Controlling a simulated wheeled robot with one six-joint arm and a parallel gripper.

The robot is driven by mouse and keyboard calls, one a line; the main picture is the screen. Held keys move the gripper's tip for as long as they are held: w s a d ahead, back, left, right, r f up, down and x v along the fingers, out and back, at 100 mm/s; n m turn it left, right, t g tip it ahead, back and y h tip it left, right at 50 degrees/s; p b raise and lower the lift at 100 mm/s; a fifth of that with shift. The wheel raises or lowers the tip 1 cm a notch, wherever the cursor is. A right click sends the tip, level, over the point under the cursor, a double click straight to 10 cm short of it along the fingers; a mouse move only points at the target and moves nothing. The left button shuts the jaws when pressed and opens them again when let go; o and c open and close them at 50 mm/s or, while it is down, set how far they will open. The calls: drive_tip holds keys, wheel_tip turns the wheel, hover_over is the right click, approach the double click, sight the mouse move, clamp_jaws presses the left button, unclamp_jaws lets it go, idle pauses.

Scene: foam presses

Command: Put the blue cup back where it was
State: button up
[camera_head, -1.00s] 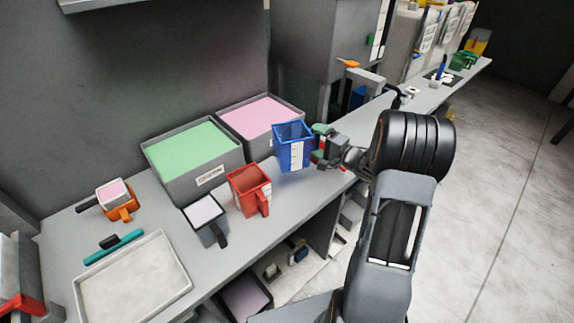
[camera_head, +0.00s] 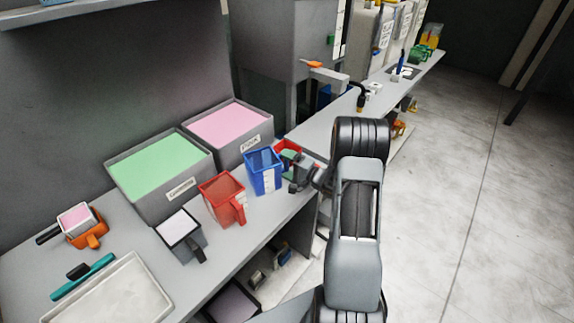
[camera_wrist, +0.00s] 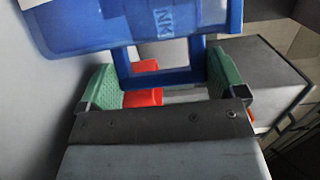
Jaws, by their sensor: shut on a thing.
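The blue cup (camera_head: 264,172) is a square blue measuring cup with a white scale label. In the head view it is at the bench's front part, right of the red cup and in front of the pink bin. My gripper (camera_head: 296,178) reaches it from the right. In the wrist view the blue cup (camera_wrist: 140,25) fills the top, and its handle lies between the green finger pads of my gripper (camera_wrist: 165,88). The gripper is shut on the handle. I cannot tell whether the cup's base touches the bench.
A red cup (camera_head: 221,193) and a grey cup (camera_head: 181,233) stand to the left. The green-filled bin (camera_head: 175,199) and pink-filled bin (camera_head: 240,151) stand behind. Another red container (camera_head: 287,148) is close behind my gripper. An orange cup (camera_head: 84,231) and a tray (camera_head: 118,298) are further left.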

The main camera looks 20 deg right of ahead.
drive_tip(key=shift+f, duration=0.1)
drive_tip(key=o, duration=0.8)
drive_tip(key=shift+c, duration=0.2)
drive_tip(key=b+v, duration=0.1)
drive_tip(key=v, duration=1.1)
drive_tip(key=shift+a, duration=0.1)
